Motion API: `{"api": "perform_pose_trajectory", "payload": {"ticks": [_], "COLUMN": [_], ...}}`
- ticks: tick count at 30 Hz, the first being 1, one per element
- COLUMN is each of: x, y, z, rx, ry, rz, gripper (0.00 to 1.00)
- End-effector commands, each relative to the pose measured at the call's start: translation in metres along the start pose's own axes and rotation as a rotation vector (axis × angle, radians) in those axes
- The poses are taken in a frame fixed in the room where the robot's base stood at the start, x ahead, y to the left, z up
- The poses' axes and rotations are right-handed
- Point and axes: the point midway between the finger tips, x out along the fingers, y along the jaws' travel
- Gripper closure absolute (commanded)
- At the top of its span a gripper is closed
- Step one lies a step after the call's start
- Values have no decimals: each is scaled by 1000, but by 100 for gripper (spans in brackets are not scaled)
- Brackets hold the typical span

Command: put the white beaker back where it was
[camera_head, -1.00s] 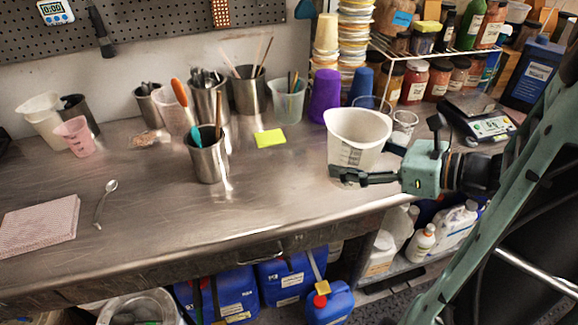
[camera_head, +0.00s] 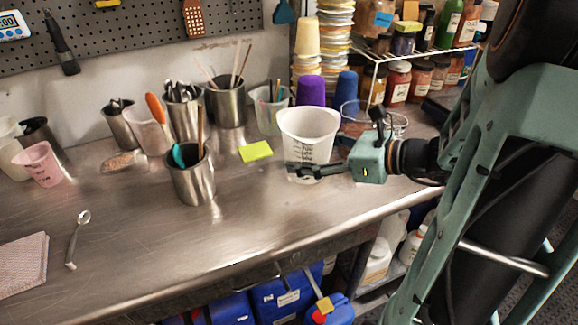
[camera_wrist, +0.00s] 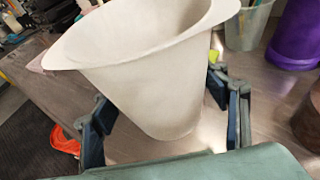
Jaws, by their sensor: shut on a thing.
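The white beaker (camera_head: 309,134) is upright over the right part of the steel bench, with dark measuring marks on its side. My gripper (camera_head: 318,169) reaches in from the right, low on the beaker, and is shut on it. In the wrist view the beaker (camera_wrist: 150,75) fills the middle, between the two dark fingers of my gripper (camera_wrist: 165,125). I cannot tell whether its base touches the bench.
A yellow note (camera_head: 256,151) lies left of the beaker. A steel pot with tools (camera_head: 192,182) stands farther left. Behind are a clear beaker (camera_head: 269,118), a purple cup (camera_head: 311,91) and a blue cup (camera_head: 345,88). The front middle of the bench (camera_head: 150,240) is clear.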

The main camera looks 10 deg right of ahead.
Motion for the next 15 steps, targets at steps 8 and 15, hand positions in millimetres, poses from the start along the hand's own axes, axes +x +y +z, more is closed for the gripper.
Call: {"api": "perform_pose_trajectory", "payload": {"ticks": [8, 15], "x": [54, 72], "y": [-25, -34], "z": [-27, -39], "rx": [2, -1], "ry": [-2, -2], "rz": [3, 0], "gripper": [85, 85]}}
